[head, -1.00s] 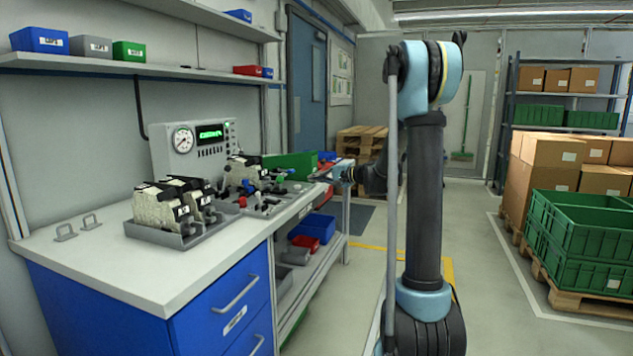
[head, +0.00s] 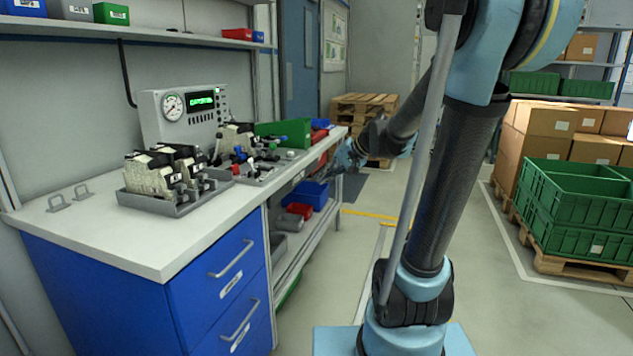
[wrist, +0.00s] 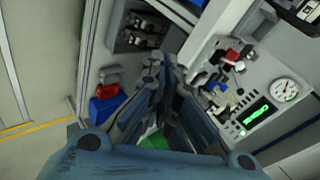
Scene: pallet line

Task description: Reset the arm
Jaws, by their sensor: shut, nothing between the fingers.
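My arm (head: 455,170) rises on the right of the head view and reaches back toward the far end of the workbench (head: 100,235). My gripper (wrist: 165,70) is shut and empty in the wrist view. In the head view its end shows small near the bench's front edge, and its fingers are hard to make out there. A tray (head: 185,203) holds black-and-cream units on the bench. Behind it stand a grey gauge box (head: 150,105) with a green display and a tray of small coloured fittings (head: 265,172).
A lower shelf under the bench holds a blue bin (head: 308,194) and a red bin (head: 299,210). Green crates (head: 580,232) and cardboard boxes (head: 545,165) stand on pallets at right. Wooden pallets (head: 365,104) are stacked at the back. Floor between bench and crates is open.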

